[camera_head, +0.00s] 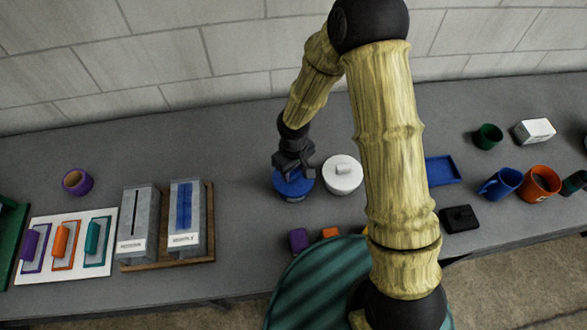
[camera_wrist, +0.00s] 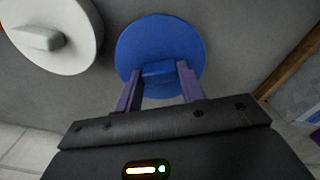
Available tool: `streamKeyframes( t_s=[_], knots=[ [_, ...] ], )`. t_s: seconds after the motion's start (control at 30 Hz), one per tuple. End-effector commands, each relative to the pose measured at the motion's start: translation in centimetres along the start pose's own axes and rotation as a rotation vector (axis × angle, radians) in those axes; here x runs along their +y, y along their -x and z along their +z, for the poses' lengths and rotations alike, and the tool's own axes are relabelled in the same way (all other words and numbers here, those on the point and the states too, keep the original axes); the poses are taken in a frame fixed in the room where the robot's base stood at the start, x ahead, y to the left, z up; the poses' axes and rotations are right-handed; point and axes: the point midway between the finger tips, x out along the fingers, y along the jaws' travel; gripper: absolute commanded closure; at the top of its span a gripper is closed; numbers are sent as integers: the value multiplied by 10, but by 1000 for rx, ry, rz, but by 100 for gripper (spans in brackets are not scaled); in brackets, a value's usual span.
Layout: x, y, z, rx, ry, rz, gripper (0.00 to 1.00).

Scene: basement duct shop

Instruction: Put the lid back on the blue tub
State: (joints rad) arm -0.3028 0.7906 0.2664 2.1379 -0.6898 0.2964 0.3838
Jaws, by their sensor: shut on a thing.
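The blue lid (camera_wrist: 160,42) is a round disc with a block-shaped handle (camera_wrist: 157,72). My gripper (camera_wrist: 159,80) has its two purple fingers on either side of this handle and is shut on it. In the head view my gripper (camera_head: 291,167) reaches down from above onto the blue lid (camera_head: 300,183). The blue tub (camera_head: 295,198) shows only as a thin strip below the lid, which hides its mouth. The lid is over the tub; I cannot tell whether it rests fully on the rim.
A white lidded tub (camera_head: 342,180) stands close on the right, also in the wrist view (camera_wrist: 75,50). A wooden tray (camera_head: 165,263) with two grey boxes is to the left. Purple (camera_head: 298,240) and orange (camera_head: 330,233) blocks lie in front. A blue tray (camera_head: 443,171) is right of my arm.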

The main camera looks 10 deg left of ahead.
Motion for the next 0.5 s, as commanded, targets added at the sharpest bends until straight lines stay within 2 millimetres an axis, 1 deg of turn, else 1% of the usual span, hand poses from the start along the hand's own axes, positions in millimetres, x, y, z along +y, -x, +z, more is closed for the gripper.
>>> streamKeyframes(
  t_s=[0.43, 0.47, 0.5],
  knots=[
    [0, 0, 0, 0, 0, 0, 83],
    [0, 0, 0, 0, 0, 0, 57],
    [0, 0, 0, 0, 0, 0, 49]
  ],
)
